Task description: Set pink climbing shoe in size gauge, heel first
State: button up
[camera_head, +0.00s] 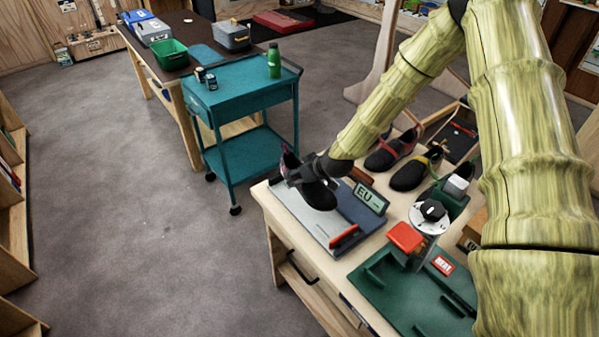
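A dark climbing shoe with pink trim (321,196) is at my gripper (303,174), over the far end of the size gauge. The dark fingers wrap its middle and appear shut on it; they hide part of the shoe. Its pink-edged end points up and left, and its rounded black end points down and right. I cannot tell whether it touches the plate. The size gauge (318,227) has a pale plate, a red-orange bar (345,236) at its near end and a display (370,197) reading "EU".
Shoes with red trim (388,155) and yellow trim (409,175) lie behind the gauge on the right. A red block (405,236), a round black-and-white device (432,213) and a green tray (395,298) crowd the near right. A teal cart (245,88) stands behind the bench.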

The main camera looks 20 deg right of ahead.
jog(key=shift+f+b, duration=1.85)
jog(key=shift+f, duration=1.15)
jog(key=shift+s+f, duration=0.1)
jog(key=shift+s, duration=0.25)
jog(key=shift+s+f+b, duration=0.2)
jog(key=shift+f+b, duration=0.15)
jog(key=shift+f, duration=0.05)
jog(key=o, duration=1.3)
jog(key=shift+w+d, duration=0.1)
jog(key=shift+w, duration=0.05)
jog(key=shift+w+r, duration=0.1)
jog(key=shift+r, duration=0.1)
